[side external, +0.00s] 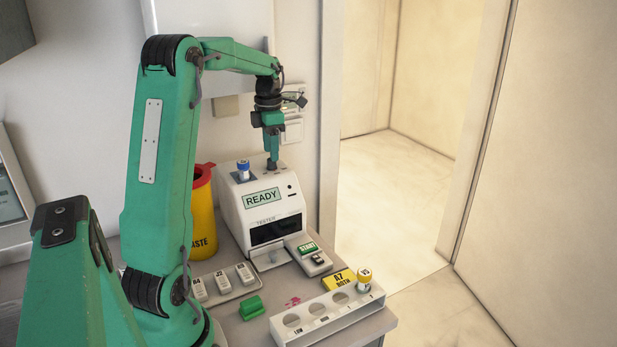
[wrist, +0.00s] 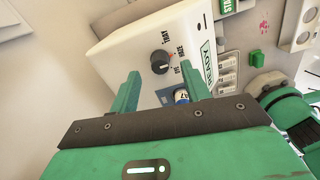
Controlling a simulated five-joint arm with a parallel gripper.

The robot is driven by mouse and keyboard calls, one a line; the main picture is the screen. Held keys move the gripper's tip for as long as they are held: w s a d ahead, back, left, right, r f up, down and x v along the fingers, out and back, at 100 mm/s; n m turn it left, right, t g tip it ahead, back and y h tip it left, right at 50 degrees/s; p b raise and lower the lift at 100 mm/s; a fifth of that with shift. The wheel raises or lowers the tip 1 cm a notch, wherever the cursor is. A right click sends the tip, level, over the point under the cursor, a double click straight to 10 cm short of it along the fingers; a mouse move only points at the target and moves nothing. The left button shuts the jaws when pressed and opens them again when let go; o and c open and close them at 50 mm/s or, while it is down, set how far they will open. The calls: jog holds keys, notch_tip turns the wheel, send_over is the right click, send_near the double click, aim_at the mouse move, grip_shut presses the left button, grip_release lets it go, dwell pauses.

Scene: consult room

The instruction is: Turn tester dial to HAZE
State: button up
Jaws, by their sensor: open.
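The white tester (side external: 232,212) stands on the counter with a READY screen (side external: 261,198). Its black dial (wrist: 160,63) is on the top face, ringed by small labels. In the side view my gripper (side external: 272,158) points down at the dial. Whether the fingers touch it I cannot tell.
A yellow waste bin (side external: 203,220) stands left. A white rack (side external: 325,312) with a yellow-capped vial (side external: 364,279) is in front.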

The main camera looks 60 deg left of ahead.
jog(key=w+d+r, duration=0.2)
jog(key=d+r, duration=0.6)
jog(key=d, duration=0.3)
jog(key=shift+w+d, duration=0.2)
jog(key=shift+w, duration=0.05)
jog(key=shift+d+r, duration=0.1)
jog(key=s+d+f+m+t, duration=0.2)
jog(key=s+d+m, duration=0.5)
jog(key=m, duration=1)
jog(key=s+d+f+m+t, duration=0.3)
jog(key=s+d+m, duration=0.4)
jog(key=d+m, duration=0.6)
jog(key=f+m, duration=0.1)
jog(key=m, duration=0.3)
jog(key=shift+d+m+t, duration=0.25)
jog(key=shift+m+t, duration=0.05)
